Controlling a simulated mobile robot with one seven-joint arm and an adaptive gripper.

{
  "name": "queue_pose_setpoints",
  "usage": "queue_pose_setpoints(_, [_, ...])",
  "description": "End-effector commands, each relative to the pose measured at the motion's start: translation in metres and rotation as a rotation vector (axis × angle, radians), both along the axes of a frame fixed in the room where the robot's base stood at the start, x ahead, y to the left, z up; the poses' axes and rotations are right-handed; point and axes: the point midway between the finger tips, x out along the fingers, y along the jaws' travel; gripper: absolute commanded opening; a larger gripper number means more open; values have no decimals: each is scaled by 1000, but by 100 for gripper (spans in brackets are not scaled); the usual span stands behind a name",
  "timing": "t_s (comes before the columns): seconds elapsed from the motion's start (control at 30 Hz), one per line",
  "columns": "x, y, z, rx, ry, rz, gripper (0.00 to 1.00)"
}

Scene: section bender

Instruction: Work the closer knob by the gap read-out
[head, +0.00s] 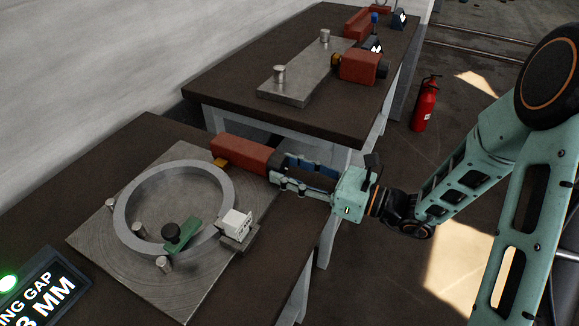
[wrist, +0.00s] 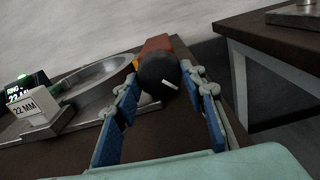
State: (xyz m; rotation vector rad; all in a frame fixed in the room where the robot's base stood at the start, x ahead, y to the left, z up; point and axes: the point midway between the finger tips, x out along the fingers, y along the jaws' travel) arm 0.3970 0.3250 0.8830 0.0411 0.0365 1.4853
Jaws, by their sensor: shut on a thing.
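The closer knob is a dark round knob (wrist: 154,75) with a short white mark, on the end of an orange-red closer body (head: 240,154). My gripper (head: 280,170) is shut on the knob, with a blue-padded finger on either side of it in the wrist view (wrist: 164,76). In the head view the knob is mostly hidden by the fingers. The gap read-out (head: 42,294) is cut off at the lower left, with a green light, "ING GAP" and a figure ending in "MM". A grey ring (head: 122,203) lies on a metal plate (head: 195,292) beside the closer.
A white card (wrist: 33,108) reading "22 MM" stands at the plate's edge. A green clamp (head: 183,233) with a black knob sits at the ring, with several metal pins around. A second table (head: 225,105) with another red unit (head: 360,66) stands behind. A fire extinguisher (head: 425,104) stands on the floor.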

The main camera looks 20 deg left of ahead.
Motion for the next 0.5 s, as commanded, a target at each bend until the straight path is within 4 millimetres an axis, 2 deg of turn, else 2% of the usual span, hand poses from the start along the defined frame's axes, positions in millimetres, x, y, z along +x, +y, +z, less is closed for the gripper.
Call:
queue_pose_setpoints(0.2, [0, -1, 2, 6, 92, -2, 14])
queue_pose_setpoints(0.47, [0, -1, 0, 7, 95, -1, 14])
queue_pose_setpoints(0.5, [0, -1, 0, 7, 95, -1, 40])
